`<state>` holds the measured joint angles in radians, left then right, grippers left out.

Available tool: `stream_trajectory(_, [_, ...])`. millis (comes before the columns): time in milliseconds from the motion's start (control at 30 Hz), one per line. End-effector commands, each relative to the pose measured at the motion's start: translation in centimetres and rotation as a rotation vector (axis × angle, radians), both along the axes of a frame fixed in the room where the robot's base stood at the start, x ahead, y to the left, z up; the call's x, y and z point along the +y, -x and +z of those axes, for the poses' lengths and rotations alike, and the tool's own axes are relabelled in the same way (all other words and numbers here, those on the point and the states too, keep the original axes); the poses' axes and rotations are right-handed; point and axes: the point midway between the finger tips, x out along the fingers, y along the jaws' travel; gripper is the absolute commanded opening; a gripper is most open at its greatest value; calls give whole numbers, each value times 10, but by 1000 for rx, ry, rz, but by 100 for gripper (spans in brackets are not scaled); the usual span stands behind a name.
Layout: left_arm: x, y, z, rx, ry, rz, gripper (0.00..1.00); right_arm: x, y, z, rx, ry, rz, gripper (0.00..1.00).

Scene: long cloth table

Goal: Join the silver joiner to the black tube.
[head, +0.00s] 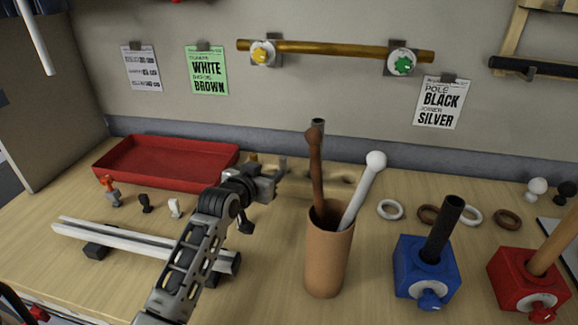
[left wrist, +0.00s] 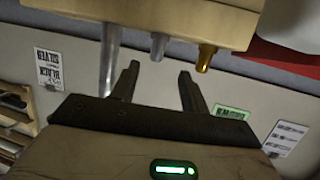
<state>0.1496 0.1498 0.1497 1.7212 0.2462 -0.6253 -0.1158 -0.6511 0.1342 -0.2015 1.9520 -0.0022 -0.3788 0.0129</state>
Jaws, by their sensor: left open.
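The black tube (head: 443,228) stands tilted in a blue clamp block (head: 412,270) on the right of the table. A short silver joiner (head: 282,165) stands just beyond my left gripper (head: 274,182), beside a gold one (head: 253,158). In the left wrist view, which is upside down, the short silver joiner (left wrist: 160,46) shows between the fingertips of my left gripper (left wrist: 159,72), past their ends. The fingers are apart and empty. A taller silver piece (left wrist: 110,60) and the gold piece (left wrist: 205,58) flank it. My right gripper is not in view.
A brown cup (head: 328,260) with a brown and a white stick stands right of my left arm. A red tray (head: 165,165) and a white rail (head: 135,245) lie left. Several rings and a red clamp block (head: 520,285) are right. A note (head: 441,102) reads black pole, silver joiner.

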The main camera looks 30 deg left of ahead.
Motion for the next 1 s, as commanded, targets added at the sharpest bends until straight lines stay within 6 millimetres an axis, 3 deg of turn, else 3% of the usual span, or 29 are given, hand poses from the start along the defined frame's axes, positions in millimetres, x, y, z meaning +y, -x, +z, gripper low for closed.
stream_trajectory(200, [1,-34,-9,-1,2,-3,45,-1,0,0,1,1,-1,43])
stream_trajectory(467, [1,-49,-14,-2,3,-2,45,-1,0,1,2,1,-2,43])
stream_trajectory(800, [0,-86,-29,-1,1,-3,45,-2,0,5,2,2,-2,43])
stream_trajectory(1000, [0,-91,-30,-3,0,-2,45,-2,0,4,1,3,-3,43])
